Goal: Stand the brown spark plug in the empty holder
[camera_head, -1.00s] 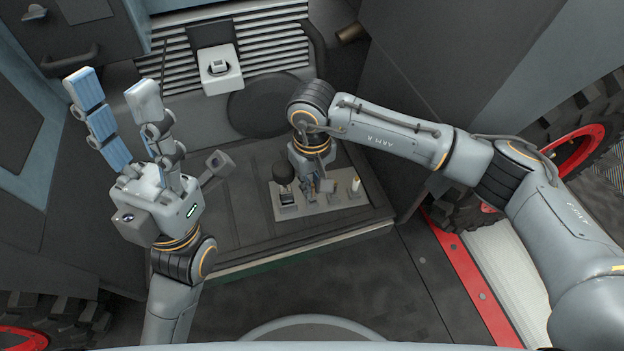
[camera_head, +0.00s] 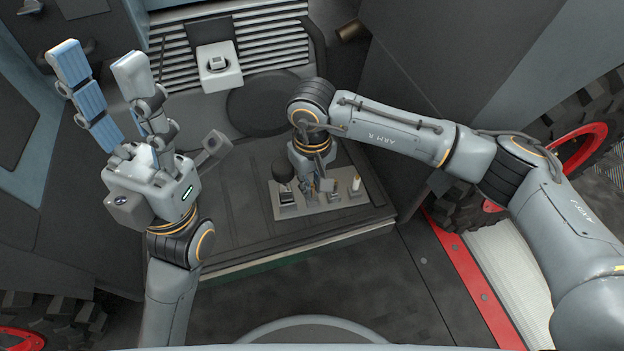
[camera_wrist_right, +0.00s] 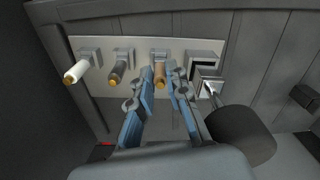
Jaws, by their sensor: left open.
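The brown spark plug (camera_wrist_right: 159,66) stands upright in a grey holder on a light plate, shown in the right wrist view. My right gripper (camera_wrist_right: 161,76) has one finger on each side of it; I cannot tell whether they press on it. In the head view my right gripper (camera_head: 318,183) is over the plate (camera_head: 318,207), and it hides the plug. My left gripper (camera_head: 98,68) is open and empty, raised at the left, away from the plate.
A white plug (camera_wrist_right: 76,72) and a dark plug (camera_wrist_right: 117,71) stand in holders left of the brown one in the wrist view. A black-knobbed lever (camera_wrist_right: 240,135) rises close to the square holder. A white box (camera_head: 218,68) is at the back. The dark floor left of the plate is clear.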

